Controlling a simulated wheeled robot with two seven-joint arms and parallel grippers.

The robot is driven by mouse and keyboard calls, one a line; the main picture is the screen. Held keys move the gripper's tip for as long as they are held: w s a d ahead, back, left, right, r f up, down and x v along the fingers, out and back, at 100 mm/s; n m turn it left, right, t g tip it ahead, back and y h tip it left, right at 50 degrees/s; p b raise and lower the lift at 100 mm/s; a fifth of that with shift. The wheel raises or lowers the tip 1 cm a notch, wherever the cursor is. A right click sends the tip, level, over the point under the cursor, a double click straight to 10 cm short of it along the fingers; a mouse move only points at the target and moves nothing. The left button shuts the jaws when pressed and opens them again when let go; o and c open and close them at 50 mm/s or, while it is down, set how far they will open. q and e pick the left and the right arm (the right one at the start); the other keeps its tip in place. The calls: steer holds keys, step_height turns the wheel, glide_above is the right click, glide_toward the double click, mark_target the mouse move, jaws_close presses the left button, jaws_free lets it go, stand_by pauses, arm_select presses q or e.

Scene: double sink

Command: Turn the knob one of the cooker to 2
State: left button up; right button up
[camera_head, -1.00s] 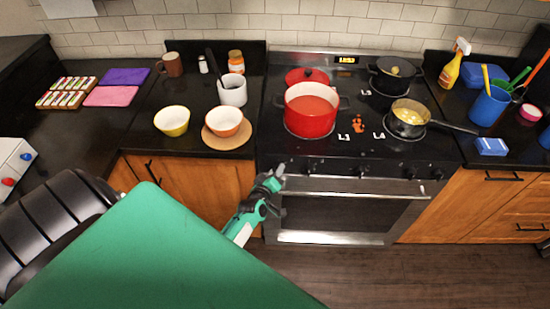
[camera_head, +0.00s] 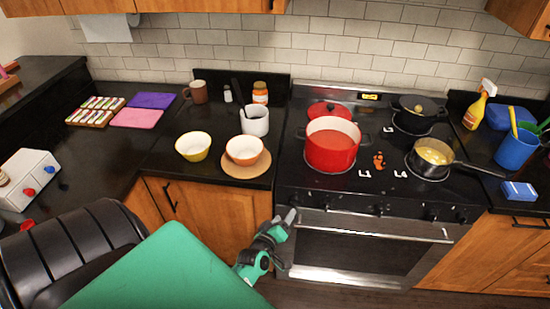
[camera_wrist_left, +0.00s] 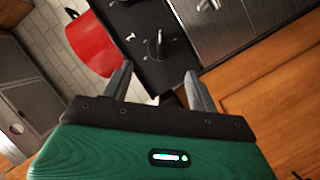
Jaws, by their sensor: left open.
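The cooker (camera_head: 345,229) stands right of centre, with a row of dark knobs (camera_head: 378,210) along its front edge. In the left wrist view, one knob (camera_wrist_left: 158,45) with an upright grip sits on the black panel, just beyond the gap between my fingers. A white mark lies beside it; its setting is too small to read. My left gripper (camera_head: 288,221) is near the cooker's front left corner. In the wrist view its two fingers (camera_wrist_left: 158,75) are apart and empty, not visibly touching the knob. My right gripper is not in view.
A red pot (camera_head: 332,153) and a yellow-filled pan (camera_head: 430,172) stand on the hob. The oven handle (camera_head: 375,228) runs below the knobs. Bowls (camera_head: 192,156) and a white cup (camera_head: 255,129) are on the left counter. The space before the oven is clear.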

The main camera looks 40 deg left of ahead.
arm_select(q)
steer(key=b+v, duration=0.1)
steer(key=v, duration=0.5)
steer(key=shift+s, duration=0.1)
stand_by(0.4)
steer(key=s+d+f+m+g+h, duration=0.1)
steer(key=s+d+f+m+g, duration=0.2)
steer(key=f, duration=0.7)
steer(key=s+d+f+m+g+h, duration=0.25)
steer(key=s+f, duration=0.25)
steer(key=f, duration=0.4)
steer(key=s+d+f+m+g+h, duration=0.15)
steer(key=s+d+f, duration=0.3)
steer(key=f, duration=0.55)
steer(key=s+f+m+g, duration=0.2)
steer(key=s+f, duration=0.2)
steer(key=s, duration=0.4)
steer(key=s+a+f+m+g+y, duration=0.1)
steer(key=s+f+m+g, duration=0.2)
steer(key=s+f, duration=0.2)
steer(key=s+a+f+m+g, duration=0.1)
steer(key=s+f, duration=0.4)
steer(key=s, duration=0.6)
steer(key=shift+s+a+f+m+g, duration=0.2)
steer(key=shift+s+m+g, duration=0.15)
steer(key=shift+m+g, duration=0.5)
